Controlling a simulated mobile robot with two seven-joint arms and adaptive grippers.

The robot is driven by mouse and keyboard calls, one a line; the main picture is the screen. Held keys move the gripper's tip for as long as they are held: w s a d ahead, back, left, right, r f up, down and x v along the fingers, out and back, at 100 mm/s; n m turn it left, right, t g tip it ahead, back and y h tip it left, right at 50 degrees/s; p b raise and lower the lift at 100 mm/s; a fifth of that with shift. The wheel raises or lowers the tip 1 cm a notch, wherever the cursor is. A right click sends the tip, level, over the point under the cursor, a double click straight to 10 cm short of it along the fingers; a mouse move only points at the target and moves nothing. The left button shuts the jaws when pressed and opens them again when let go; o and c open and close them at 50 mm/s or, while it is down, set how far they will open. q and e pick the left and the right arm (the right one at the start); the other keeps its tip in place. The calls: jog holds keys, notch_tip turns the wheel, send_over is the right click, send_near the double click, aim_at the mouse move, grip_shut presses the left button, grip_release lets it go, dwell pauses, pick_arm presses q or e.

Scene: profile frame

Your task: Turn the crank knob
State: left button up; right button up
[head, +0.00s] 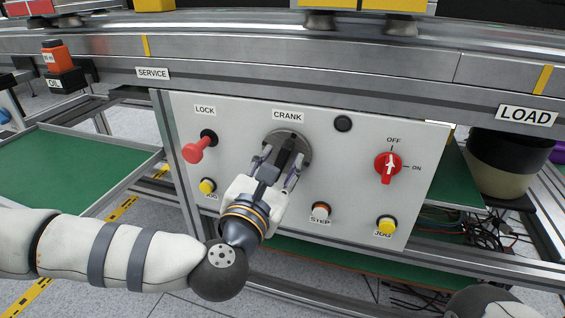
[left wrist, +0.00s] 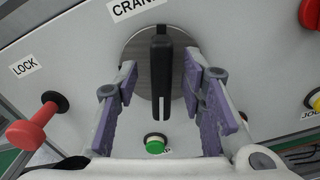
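The crank knob is a black bar handle (head: 289,148) on a round grey metal disc (head: 301,141) under the CRANK label. In the left wrist view the bar (left wrist: 162,65) stands nearly upright in front of its disc (left wrist: 137,60). My left gripper (head: 280,168) is at the knob, partly covering it in the head view. In the left wrist view its purple-padded fingers (left wrist: 166,100) stand open on both sides of the bar, with a visible gap at least on the left; contact on the right is hard to judge. My right gripper is out of view.
A red LOCK knob (head: 197,150) sticks out left of the crank. A red rotary switch (head: 388,166) marked OFF and ON is to the right. Yellow buttons (head: 207,186) (head: 386,225), a STEP button (head: 320,210) and a green button (left wrist: 155,144) lie lower on the panel.

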pick_arm(q)
jog(key=shift+x, duration=1)
grip_shut()
